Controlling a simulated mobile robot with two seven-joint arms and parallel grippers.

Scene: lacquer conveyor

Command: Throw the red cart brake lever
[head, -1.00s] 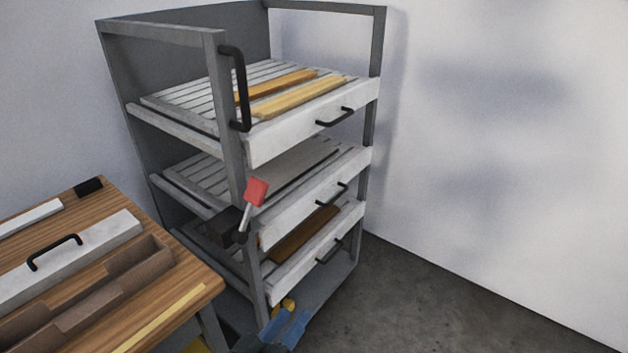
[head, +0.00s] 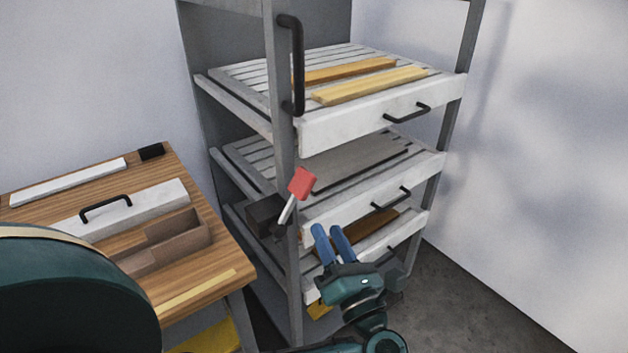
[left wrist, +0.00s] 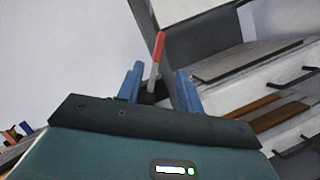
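The brake lever (head: 301,184) has a red grip on a short metal rod and rises from a dark block on the cart's front left post. It tilts up to the right. My left gripper (head: 330,236) has blue fingers and is below and right of the lever in the head view, with the fingers apart and nothing between them. In the left wrist view the lever (left wrist: 157,58) shows beyond and between the two open fingers (left wrist: 157,86), not touching them as far as I can see. My right gripper is not in view.
The grey rack cart (head: 283,130) holds sliding trays with black handles (head: 405,112) and wooden strips. A wooden table (head: 215,258) with a handled white box and a brown tray stands at the left. Floor at the right is clear.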

